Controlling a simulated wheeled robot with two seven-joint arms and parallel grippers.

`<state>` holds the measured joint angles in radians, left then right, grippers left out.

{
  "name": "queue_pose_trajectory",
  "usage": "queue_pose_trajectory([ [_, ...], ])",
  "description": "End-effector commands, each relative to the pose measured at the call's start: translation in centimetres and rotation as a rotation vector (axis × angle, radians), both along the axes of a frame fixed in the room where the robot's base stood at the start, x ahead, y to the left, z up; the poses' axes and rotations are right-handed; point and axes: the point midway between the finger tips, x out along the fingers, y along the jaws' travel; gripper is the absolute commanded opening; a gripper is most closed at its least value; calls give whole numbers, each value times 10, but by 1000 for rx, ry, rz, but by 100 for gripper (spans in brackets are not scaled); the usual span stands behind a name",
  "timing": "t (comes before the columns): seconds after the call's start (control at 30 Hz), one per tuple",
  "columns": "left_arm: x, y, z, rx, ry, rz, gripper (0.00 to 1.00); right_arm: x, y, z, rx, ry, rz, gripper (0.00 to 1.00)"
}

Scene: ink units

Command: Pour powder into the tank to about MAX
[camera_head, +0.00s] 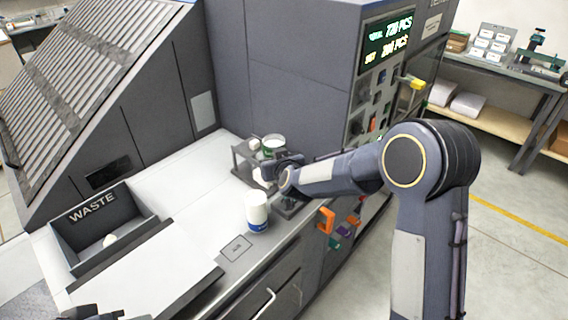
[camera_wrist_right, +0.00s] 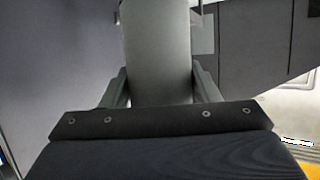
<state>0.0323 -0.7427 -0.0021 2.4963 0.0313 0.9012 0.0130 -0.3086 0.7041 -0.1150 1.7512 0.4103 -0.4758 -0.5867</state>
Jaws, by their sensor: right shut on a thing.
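My right gripper (camera_head: 272,172) is at the dark stand on the counter. In the right wrist view its fingers (camera_wrist_right: 160,88) are shut on a pale grey cylindrical container (camera_wrist_right: 158,45). A white part of this container (camera_head: 261,179) shows beside the gripper; its opening and any powder are hidden. A white bottle with a blue band (camera_head: 257,208) stands upright in front. A dark part at the bottom left is likely my left gripper (camera_head: 92,313); its jaws are unclear.
A dark WASTE bin (camera_head: 128,205) with a small white thing inside is at the left of the counter. The machine wall (camera_head: 290,75) with its lit display (camera_head: 386,38) rises behind. The white counter (camera_head: 185,205) between bin and bottle is mostly clear.

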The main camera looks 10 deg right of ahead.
Motion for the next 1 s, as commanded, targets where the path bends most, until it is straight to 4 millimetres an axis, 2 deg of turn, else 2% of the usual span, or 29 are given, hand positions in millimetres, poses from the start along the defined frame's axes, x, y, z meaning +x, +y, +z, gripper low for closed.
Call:
queue_pose_trajectory([
  [0.27, 0, 0, 0, 0, 0, 0, 36, 19, 23, 15, 0, 7, 2, 30],
  [0.4, 0, 0, 0, 0, 0, 0, 36, 27, 21, -1, 14, 139, 2, 30],
  [0.53, 0, 0, 0, 0, 0, 0, 36, 33, 20, -8, 26, 222, 1, 30],
  [0.73, 0, 0, 0, 0, 0, 0, 36, 40, 20, -1, 38, 301, 4, 30],
  [1.0, 0, 0, -12, 0, 0, 0, 36, 49, 17, 2, 58, 397, 5, 30],
])
